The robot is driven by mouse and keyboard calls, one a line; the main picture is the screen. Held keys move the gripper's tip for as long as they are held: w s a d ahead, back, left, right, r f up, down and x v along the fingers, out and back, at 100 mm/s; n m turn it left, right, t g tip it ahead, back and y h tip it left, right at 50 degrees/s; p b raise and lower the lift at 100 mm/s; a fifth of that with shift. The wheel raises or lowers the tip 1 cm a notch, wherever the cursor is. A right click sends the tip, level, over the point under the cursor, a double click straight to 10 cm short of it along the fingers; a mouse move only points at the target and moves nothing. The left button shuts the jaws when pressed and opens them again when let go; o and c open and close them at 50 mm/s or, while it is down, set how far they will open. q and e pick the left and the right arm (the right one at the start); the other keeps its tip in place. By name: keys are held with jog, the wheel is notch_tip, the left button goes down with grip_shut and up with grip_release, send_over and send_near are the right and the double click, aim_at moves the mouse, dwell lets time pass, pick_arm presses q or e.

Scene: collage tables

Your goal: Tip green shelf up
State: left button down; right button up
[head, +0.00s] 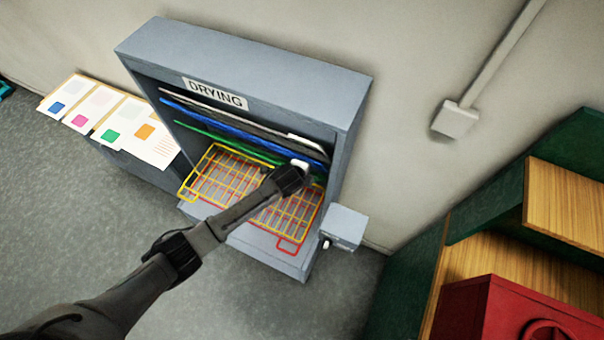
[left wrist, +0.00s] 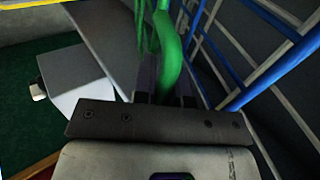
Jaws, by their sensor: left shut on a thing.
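The grey drying rack (head: 245,55) stands against the wall and holds several coloured wire shelves. The green shelf (head: 215,139) shows as a nearly edge-on line across the rack, just below the blue shelf (head: 225,122), and looks tipped up. My left gripper (head: 304,170) is at the right end of the green shelf. In the left wrist view the green bar (left wrist: 168,50) runs between the fingers, and the gripper (left wrist: 166,88) is shut on it. The gripper hides part of the shelf's right end. My right gripper is not in view.
The yellow shelf (head: 210,175) and red shelf (head: 291,244) lie lowered below the green one. A grey box (head: 345,225) sits at the rack's lower right. Papers (head: 125,120) lie at left. Green and wooden shelving (head: 565,205) with a red cabinet (head: 465,305) is at right.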

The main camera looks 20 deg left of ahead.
pick_arm(q)
jog(key=c, duration=1.3)
grip_release()
jog(key=shift+o, duration=0.7)
jog(key=shift+f, duration=0.15)
jog(key=shift+s, duration=0.1)
jog(key=v, duration=1.4)
jog(key=shift+w+r+b, duration=0.2)
jog(key=shift+w+b, duration=0.05)
jog(key=shift+b, duration=0.1)
